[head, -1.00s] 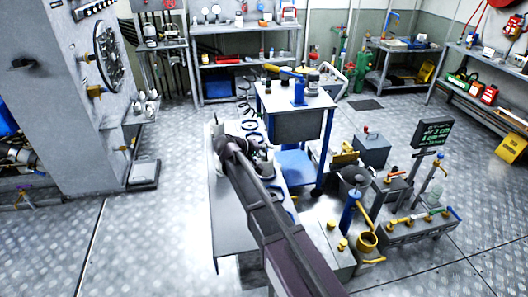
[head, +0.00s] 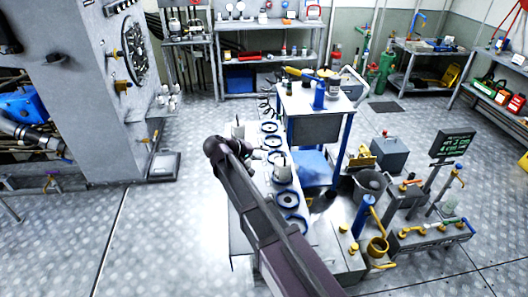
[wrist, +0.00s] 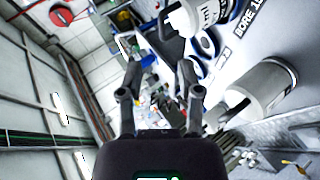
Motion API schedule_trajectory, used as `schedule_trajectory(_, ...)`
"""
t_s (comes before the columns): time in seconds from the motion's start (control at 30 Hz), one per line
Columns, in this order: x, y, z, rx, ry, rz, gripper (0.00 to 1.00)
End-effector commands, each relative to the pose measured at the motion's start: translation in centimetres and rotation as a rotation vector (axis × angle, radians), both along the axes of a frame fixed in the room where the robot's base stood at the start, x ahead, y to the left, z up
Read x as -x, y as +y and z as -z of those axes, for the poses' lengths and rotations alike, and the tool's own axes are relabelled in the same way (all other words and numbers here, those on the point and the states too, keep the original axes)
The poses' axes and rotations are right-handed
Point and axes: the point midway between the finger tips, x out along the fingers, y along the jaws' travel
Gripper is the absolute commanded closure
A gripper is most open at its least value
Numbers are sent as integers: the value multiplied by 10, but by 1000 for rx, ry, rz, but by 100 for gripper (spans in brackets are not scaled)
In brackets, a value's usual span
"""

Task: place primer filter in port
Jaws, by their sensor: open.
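My gripper (wrist: 160,72) is open in the wrist view, with nothing between its fingers. Two white canisters with dark handles show to its right, an upper one (wrist: 203,14) and a lower one (wrist: 262,88), both apart from the fingers. Blue-rimmed rings (wrist: 205,44) lie on the bench between them. I cannot tell which item is the primer filter or which opening is the port.
A blue-framed cart (head: 316,128) with bottles stands behind the bench. A bucket (head: 371,184), a yellow can (head: 377,246) and a screen (head: 453,144) stand to the right. A large grey housing (head: 90,100) stands at left. Open floor lies between it and the bench.

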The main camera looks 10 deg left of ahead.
Motion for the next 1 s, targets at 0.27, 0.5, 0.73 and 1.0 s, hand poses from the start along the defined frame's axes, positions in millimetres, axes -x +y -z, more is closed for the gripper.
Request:
schedule_trajectory(0.27, 1, 1, 0, 0, 0, 0, 54)
schedule_trajectory(0.5, 1, 1, 0, 0, 0, 0, 54)
schedule_trajectory(0.73, 1, 1, 0, 0, 0, 0, 54)
schedule_trajectory(1.0, 3, -14, 4, -18, 20, 16, 54)
